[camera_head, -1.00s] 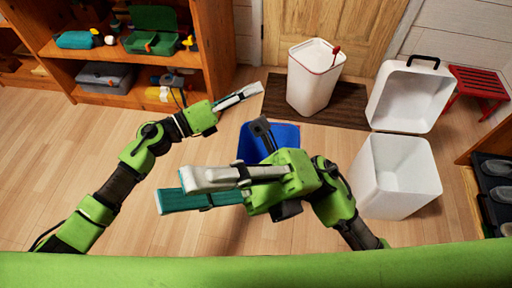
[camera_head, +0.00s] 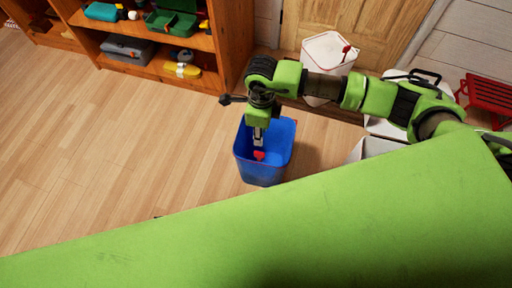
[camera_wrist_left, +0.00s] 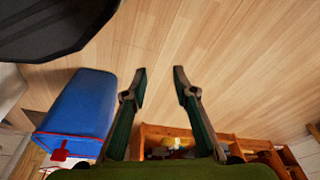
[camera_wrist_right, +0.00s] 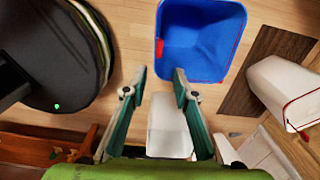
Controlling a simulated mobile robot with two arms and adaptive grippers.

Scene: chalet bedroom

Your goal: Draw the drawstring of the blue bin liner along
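The blue bin liner lines a blue bin (camera_head: 250,165) on the floor in the head view. A red drawstring tab (camera_head: 259,155) shows at its near side. Another red piece (camera_wrist_right: 159,47) shows at the rim in the right wrist view. My right gripper (camera_head: 258,140) points down over the bin's opening in the head view. My left gripper (camera_wrist_left: 161,70) is open and empty, out of the head view. The bin (camera_wrist_left: 80,105) and a red tab (camera_wrist_left: 60,153) lie left of it in the left wrist view.
A white bin (camera_head: 325,48) with red drawstring stands by the door. More white bins (camera_head: 380,145) and a red stool (camera_head: 483,95) are at the right, partly behind my arm. A wooden shelf (camera_head: 235,50) stands at the back left. The left floor is clear.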

